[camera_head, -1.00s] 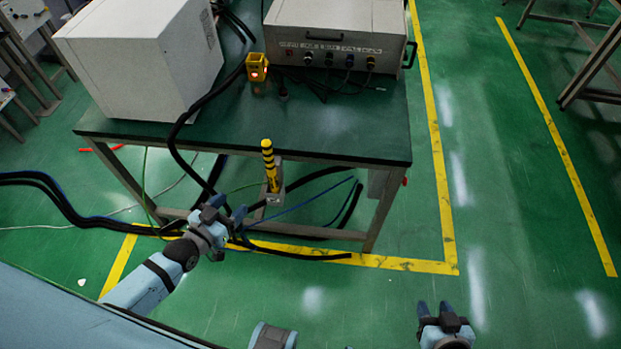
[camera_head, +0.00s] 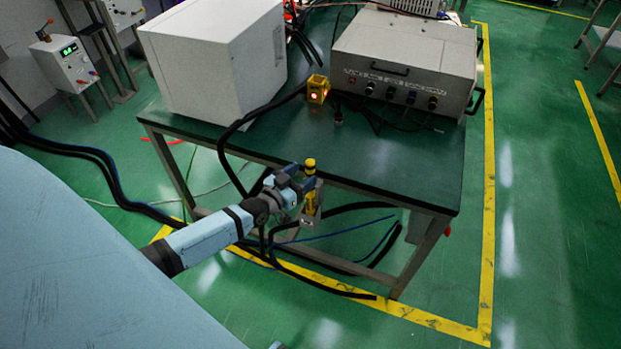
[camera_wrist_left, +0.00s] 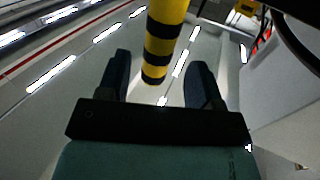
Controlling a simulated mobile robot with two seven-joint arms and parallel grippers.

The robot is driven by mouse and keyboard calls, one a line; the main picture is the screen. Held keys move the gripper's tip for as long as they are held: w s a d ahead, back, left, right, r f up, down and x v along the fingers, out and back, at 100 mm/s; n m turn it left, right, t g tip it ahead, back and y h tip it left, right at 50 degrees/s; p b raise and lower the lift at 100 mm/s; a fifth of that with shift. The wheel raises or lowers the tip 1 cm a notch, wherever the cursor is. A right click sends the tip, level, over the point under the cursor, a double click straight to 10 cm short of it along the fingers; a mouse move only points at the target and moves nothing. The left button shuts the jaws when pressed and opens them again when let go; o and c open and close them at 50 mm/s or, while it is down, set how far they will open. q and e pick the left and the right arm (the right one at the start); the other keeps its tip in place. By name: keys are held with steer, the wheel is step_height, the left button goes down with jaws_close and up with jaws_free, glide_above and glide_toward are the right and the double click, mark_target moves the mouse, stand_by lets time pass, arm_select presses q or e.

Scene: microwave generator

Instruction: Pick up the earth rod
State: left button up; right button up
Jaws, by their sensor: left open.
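The earth rod (camera_head: 310,164) is a yellow rod with black bands. It stands upright in a holder (camera_head: 306,220) at the front edge of the table. My left gripper (camera_head: 306,186) is at the rod's upper part and hides some of it in the head view. In the left wrist view, the rod (camera_wrist_left: 164,42) shows between the two spread fingers of my left gripper (camera_wrist_left: 160,78), with a gap on each side. The left gripper is open and holds nothing. My right gripper is out of view.
The dark green table (camera_head: 390,165) carries a white box (camera_head: 215,60), a grey instrument case (camera_head: 405,62) and a small yellow unit with a lit lamp (camera_head: 317,89). Black cables (camera_head: 320,287) hang and lie around the holder. The floor at the right is clear.

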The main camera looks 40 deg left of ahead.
arm_select(q)
steer(key=w, duration=0.2)
steer(key=w+d, duration=0.1)
steer(key=w, duration=0.2)
steer(key=shift+r, duration=0.1)
jaws_close()
